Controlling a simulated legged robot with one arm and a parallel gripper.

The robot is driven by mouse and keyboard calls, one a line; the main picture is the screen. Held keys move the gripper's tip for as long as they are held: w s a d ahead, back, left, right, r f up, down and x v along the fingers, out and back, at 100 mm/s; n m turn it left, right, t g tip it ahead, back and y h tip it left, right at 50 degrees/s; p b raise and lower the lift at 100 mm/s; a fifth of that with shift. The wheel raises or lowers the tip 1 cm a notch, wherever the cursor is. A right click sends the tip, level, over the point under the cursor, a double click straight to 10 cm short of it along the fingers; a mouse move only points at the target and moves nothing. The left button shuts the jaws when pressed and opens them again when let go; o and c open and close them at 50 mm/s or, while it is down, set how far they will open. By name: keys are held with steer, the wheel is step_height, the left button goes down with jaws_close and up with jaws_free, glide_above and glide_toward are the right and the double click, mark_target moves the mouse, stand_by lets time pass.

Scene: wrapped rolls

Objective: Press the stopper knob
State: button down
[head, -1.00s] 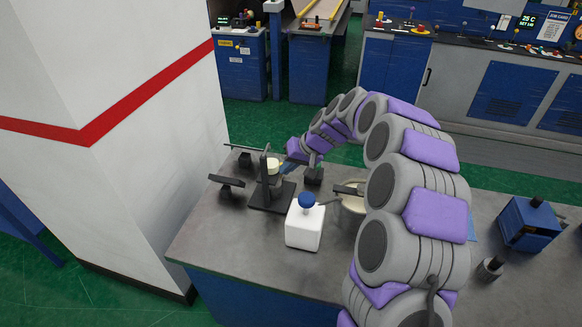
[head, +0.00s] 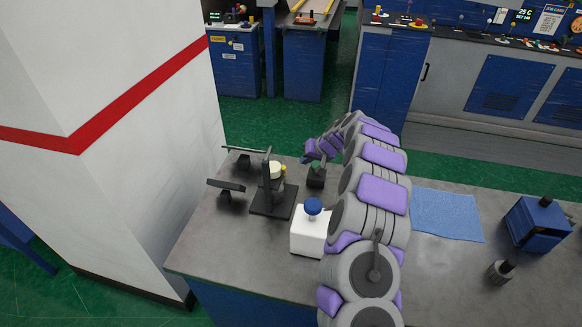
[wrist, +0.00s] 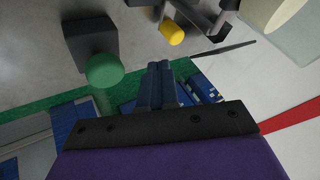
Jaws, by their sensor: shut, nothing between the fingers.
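A green round knob (wrist: 104,70) tops a small dark block (wrist: 90,38) on the grey bench; in the head view the block (head: 316,181) stands right of a black stand (head: 272,200). A small yellow knob (wrist: 172,35) shows by the stand, also in the head view (head: 283,168). A white container (head: 309,238) has a blue round top (head: 313,206). No label tells me which is the stopper knob. My gripper (wrist: 158,72) is shut and empty, its fingertips right of the green knob in the wrist view; in the head view it (head: 304,159) is just behind the dark block.
A pale roll (head: 276,170) sits at the black stand. Dark bars on supports (head: 226,188) stand at the bench's left. A blue cloth (head: 447,214), a blue box (head: 538,223) and a small dark cylinder (head: 501,271) lie right of my arm. A white pillar (head: 150,170) borders the left.

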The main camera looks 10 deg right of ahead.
steer(key=b+x, duration=0.1)
steer(key=x, duration=0.6)
steer(key=shift+a+f, duration=0.25)
steer(key=shift+f, duration=0.05)
steer(key=shift+w+a+f+b, duration=0.1)
steer(key=shift+w+f+b, duration=0.25)
steer(key=shift+w+f, duration=0.15)
steer(key=shift+w+a+f, duration=0.15)
steer(key=shift+f, duration=0.25)
steer(key=shift+a, duration=0.2)
steer(key=shift+a, duration=0.1)
steer(key=shift+w+a, duration=0.3)
steer(key=shift+a, duration=0.4)
steer(key=shift+w+a, duration=0.35)
steer(key=shift+a, duration=0.3)
steer(key=shift+w+a, duration=0.3)
steer(key=shift+a, duration=0.4)
steer(key=shift+d+r, duration=0.1)
steer(key=shift+r, duration=0.05)
